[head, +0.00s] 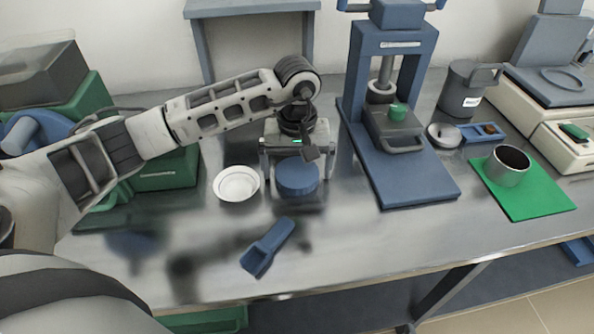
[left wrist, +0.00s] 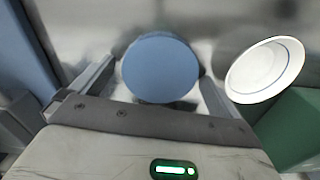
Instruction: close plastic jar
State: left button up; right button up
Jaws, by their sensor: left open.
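A round blue disc-shaped top (head: 298,176), which looks like the plastic jar's lid, sits on the metal table below my left gripper. It also shows as a blue disc (left wrist: 160,68) in the left wrist view. My left gripper (head: 297,164) points down over it, open, with one finger on each side of the disc. In the left wrist view the left gripper (left wrist: 157,74) shows small gaps between fingers and disc; contact is not visible. Whatever lies under the disc is hidden, so I cannot tell whether it sits on a jar. My right gripper is not in view.
A white dish (head: 237,184) stands close left of the disc. A blue scoop (head: 267,248) lies in front. A blue press (head: 405,165) stands to the right, with a steel cup (head: 507,166) on a green mat (head: 535,203) beyond. Green boxes (head: 165,170) stand left.

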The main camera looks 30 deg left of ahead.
aim_at(297, 171)
pick_arm(q)
jog(key=c, duration=0.8)
jog(key=shift+c, duration=0.3)
jog(key=shift+r, duration=0.2)
jog(key=shift+r, duration=0.25)
notch_tip(297, 171, up, 2)
jog(key=shift+r+b, duration=0.25)
jog(key=shift+b, duration=0.2)
jog(key=s+r, duration=0.1)
jog(key=s+d+r, duration=0.1)
jog(key=r, duration=0.1)
jog(key=s+d+r, duration=0.1)
jog(key=r, duration=0.1)
jog(key=shift+s+d, duration=0.15)
jog(key=shift+s, duration=0.25)
jog(key=s+d+r, duration=0.4)
jog(key=s+d, duration=0.1)
jog(key=s, duration=0.3)
jog(key=shift+s+r+b, duration=0.15)
jog(key=shift+r+b, duration=0.15)
jog(key=shift+r, duration=0.05)
